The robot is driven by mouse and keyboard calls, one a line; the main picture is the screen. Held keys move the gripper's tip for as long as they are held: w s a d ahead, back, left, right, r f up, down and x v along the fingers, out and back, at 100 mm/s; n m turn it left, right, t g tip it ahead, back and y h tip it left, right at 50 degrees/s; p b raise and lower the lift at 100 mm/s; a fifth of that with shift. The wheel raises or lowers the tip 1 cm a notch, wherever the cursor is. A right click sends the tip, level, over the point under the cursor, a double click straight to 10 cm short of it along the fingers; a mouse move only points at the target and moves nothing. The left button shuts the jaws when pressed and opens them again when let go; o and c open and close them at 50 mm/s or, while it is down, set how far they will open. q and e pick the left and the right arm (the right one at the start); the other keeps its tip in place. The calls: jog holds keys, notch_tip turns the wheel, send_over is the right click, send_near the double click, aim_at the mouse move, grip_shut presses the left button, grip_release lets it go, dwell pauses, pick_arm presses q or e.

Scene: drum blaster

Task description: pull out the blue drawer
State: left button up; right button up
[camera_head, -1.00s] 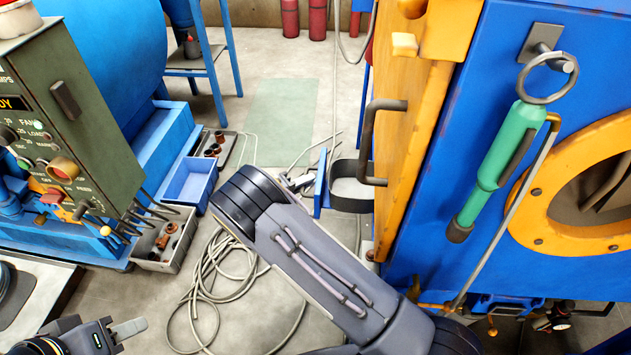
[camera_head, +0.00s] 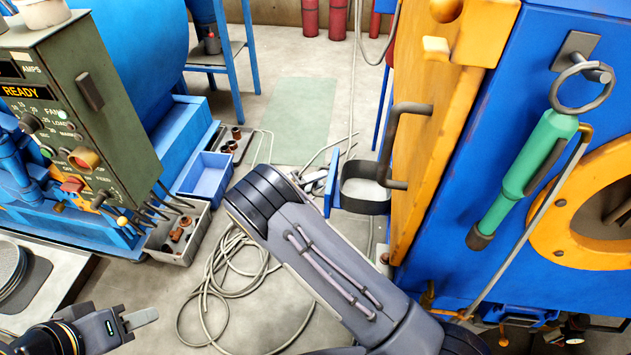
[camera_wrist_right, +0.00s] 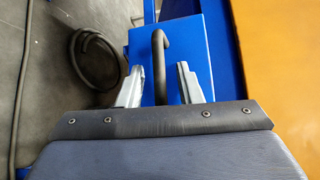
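In the head view, the drawer's blue front panel (camera_head: 332,182) stands out from the orange-fronted blue cabinet, with a dark open tray (camera_head: 366,203) behind it. In the right wrist view, the blue panel (camera_wrist_right: 205,45) carries a dark curved handle (camera_wrist_right: 161,55). My right gripper (camera_wrist_right: 160,85) has its fingers apart, one on each side of the handle, with gaps visible. In the head view, this gripper is mostly hidden behind my forearm.
The orange door with a dark handle (camera_head: 405,150) stands right of the drawer. A grey-green control box (camera_head: 80,110) is at left. A blue bin (camera_head: 205,178) and a grey parts tray (camera_head: 180,240) sit on the floor. Coiled cable (camera_head: 225,275) lies on the floor beside my arm.

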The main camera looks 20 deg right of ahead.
jog(key=v, duration=0.7)
jog(key=shift+a+p, duration=0.35)
jog(key=shift+a, duration=0.05)
jog(key=shift+s, duration=0.1)
